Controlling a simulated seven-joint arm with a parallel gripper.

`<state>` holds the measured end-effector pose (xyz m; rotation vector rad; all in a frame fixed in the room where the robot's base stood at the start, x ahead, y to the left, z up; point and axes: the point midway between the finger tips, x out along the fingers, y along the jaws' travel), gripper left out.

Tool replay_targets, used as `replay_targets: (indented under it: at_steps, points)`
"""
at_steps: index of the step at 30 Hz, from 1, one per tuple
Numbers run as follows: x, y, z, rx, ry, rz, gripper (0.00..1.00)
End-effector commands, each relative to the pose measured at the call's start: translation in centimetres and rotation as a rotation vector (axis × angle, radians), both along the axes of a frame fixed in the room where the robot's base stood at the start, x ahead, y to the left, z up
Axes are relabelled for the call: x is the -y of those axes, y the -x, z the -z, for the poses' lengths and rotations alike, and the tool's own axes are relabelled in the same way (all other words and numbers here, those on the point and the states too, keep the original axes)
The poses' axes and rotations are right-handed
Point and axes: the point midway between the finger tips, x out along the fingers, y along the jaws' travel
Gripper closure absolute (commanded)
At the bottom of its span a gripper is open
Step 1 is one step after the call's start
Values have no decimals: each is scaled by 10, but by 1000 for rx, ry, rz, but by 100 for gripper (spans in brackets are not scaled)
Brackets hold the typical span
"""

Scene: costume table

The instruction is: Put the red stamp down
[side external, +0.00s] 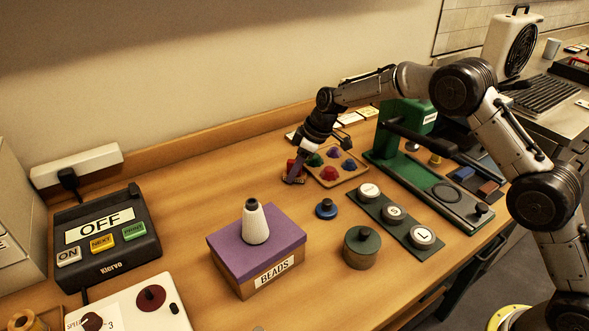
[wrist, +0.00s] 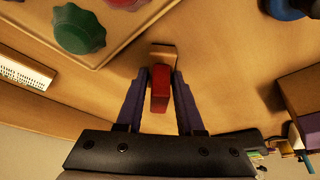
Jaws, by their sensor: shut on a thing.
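The red stamp (wrist: 160,90) is held between the two purple fingers of my gripper (wrist: 159,76) in the wrist view. A tan block (wrist: 163,55) shows at its far end, against the wooden table. In the side external view my gripper (side external: 293,177) reaches down just left of the tray of coloured knobs, with the red stamp (side external: 290,164) partly hidden by a finger. The stamp is at or close to the table top; I cannot tell whether it touches.
The wooden tray (side external: 351,176) with several coloured knobs stands close on the right. A blue knob (side external: 326,208), purple BEADS box (side external: 262,266) and green jar (side external: 361,248) stand nearer the front. The table left of my gripper is clear, up to the OFF console (side external: 108,246).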

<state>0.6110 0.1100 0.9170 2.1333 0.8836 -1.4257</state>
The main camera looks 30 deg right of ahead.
Motion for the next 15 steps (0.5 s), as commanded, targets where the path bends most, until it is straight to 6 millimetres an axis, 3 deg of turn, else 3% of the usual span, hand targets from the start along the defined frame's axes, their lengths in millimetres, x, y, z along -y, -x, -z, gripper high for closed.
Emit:
replay_targets:
  at_steps: [8,9,13,15]
  points:
    - [0,0,2,1,0,0,100]
    - [0,0,2,1,0,0,60]
    - [0,0,2,0,0,0,36]
    - [0,0,2,0,0,0,34]
